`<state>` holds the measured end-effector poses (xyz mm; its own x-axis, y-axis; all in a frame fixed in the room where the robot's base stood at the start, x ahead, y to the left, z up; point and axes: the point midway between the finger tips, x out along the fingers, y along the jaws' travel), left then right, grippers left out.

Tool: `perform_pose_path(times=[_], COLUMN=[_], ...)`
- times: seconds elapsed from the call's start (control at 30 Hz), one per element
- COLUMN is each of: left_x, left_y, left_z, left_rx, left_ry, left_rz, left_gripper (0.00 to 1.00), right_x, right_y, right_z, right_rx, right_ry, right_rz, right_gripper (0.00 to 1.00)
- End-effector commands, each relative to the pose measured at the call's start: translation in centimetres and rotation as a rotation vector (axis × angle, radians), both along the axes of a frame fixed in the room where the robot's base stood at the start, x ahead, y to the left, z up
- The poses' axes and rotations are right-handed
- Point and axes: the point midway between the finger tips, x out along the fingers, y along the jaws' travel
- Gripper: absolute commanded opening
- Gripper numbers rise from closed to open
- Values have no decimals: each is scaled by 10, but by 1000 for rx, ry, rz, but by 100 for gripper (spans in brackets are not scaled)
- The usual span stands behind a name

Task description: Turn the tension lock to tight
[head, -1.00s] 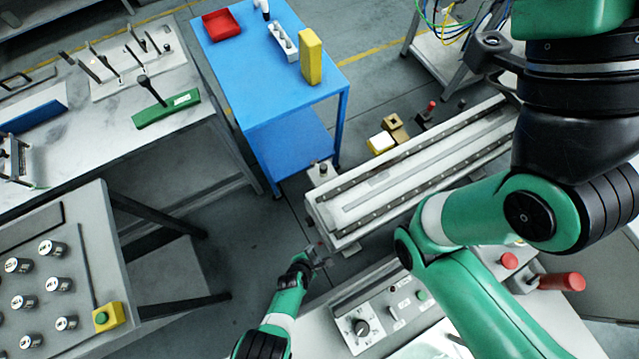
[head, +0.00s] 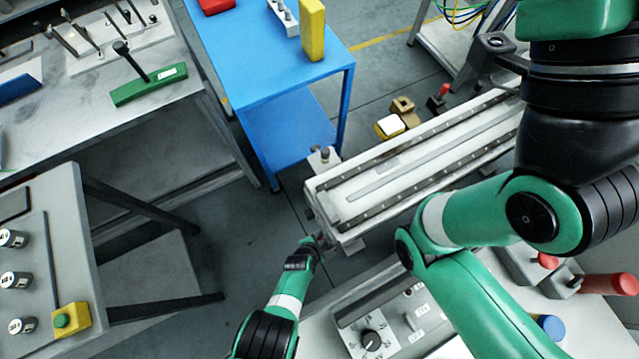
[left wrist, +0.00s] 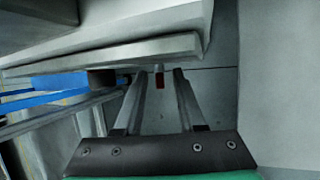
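My left gripper (head: 323,239) is low beside the near left end of the long white rail unit (head: 330,222). In the left wrist view my left gripper (left wrist: 160,72) is open, its two fingers apart. A small dark red piece (left wrist: 159,82) shows between the fingertips; I cannot tell whether it lies between them or beyond. I cannot pick out the tension lock for certain; the rail unit's end near the gripper is partly hidden by the gripper. My right arm crosses the right side of the head view, and its gripper is out of view.
A control panel with a black rotary knob (head: 371,341) is at the bottom centre. A blue cart (head: 240,72) stands behind the rail unit. A table with a green-based lever (head: 150,86) is upper left. A yellow-boxed green button (head: 70,320) is lower left.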

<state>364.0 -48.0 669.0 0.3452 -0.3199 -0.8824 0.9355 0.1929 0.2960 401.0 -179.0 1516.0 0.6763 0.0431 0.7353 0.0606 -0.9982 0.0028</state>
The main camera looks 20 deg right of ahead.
Motion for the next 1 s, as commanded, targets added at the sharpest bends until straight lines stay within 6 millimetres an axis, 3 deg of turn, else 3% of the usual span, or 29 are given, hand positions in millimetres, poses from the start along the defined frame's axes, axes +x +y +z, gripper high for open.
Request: perform_pose_path(times=[0.03, 0.2, 1.0], left_x=[0, 0, -3], left_y=[0, 0, 1], left_z=[0, 0, -2], left_rx=[0, 0, 28], left_ry=[0, 0, -113], left_rz=[0, 0, 0], left_gripper=[29, 0, 0], right_x=[0, 0, 0], right_y=[0, 0, 0], right_z=[0, 0, 7], right_rx=[0, 0, 0], right_ry=[0, 0, 0], right_rz=[0, 0, 0], right_gripper=[100, 100, 100])
